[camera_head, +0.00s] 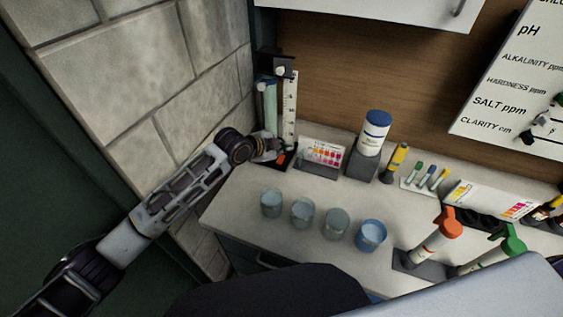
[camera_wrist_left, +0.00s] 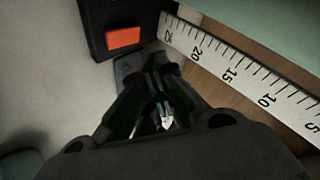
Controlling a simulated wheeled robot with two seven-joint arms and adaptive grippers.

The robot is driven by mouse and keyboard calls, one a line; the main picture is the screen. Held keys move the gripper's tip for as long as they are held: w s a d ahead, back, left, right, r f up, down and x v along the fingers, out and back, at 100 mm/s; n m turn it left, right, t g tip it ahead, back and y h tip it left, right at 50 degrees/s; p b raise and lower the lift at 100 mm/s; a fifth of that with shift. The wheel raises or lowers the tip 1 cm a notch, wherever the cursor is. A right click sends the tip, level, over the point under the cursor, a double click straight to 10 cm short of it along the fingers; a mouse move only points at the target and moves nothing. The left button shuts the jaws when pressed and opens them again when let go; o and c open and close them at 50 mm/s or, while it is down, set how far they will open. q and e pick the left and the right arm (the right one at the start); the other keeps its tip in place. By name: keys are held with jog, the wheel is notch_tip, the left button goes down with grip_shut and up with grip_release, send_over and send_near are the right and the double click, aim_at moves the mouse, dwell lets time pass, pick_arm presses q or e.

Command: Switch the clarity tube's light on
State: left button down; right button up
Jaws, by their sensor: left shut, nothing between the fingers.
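The clarity tube (camera_head: 268,103) stands upright in the back left corner of the counter, beside a white ruler (camera_head: 289,108). A pale green part of the tube (camera_wrist_left: 285,32) and the numbered ruler (camera_wrist_left: 240,78) also show in the wrist view. An orange switch (camera_wrist_left: 123,37) sits on a black base (camera_wrist_left: 99,20); in the head view the base's front is partly behind my gripper. My left gripper (camera_head: 276,149) is shut and empty, close in front of the base. In the wrist view its fingertips (camera_wrist_left: 160,72) are just below and right of the switch, with no contact visible.
A colour chart stand (camera_head: 321,155) is close to the right of my gripper. Several cups (camera_head: 302,213) stand in a row at the counter's front. A blue-capped bottle (camera_head: 372,135) stands further right. A stone wall (camera_head: 130,75) bounds the left.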

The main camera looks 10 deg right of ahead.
aim_at(283, 161)
pick_arm(q)
jog(key=shift+f, duration=0.85)
jog(key=shift+w+d+f+b, duration=0.1)
jog(key=shift+w+f+b, duration=0.05)
jog(key=shift+f+b, duration=0.25)
pick_arm(e)
jog(key=shift+w+d+f, duration=0.15)
jog(key=shift+d+f, duration=0.15)
jog(key=shift+d, duration=0.2)
jog(key=shift+w+d+f, duration=0.1)
jog(key=shift+d+f, duration=0.15)
jog(key=shift+d, duration=0.2)
jog(key=shift+a, duration=0.15)
jog(key=shift+a, duration=0.45)
jog(key=shift+a, duration=0.1)
pick_arm(q)
jog(key=shift+f, duration=0.2)
pick_arm(e)
jog(key=shift+d, duration=0.4)
pick_arm(q)
jog(key=shift+f, duration=0.2)
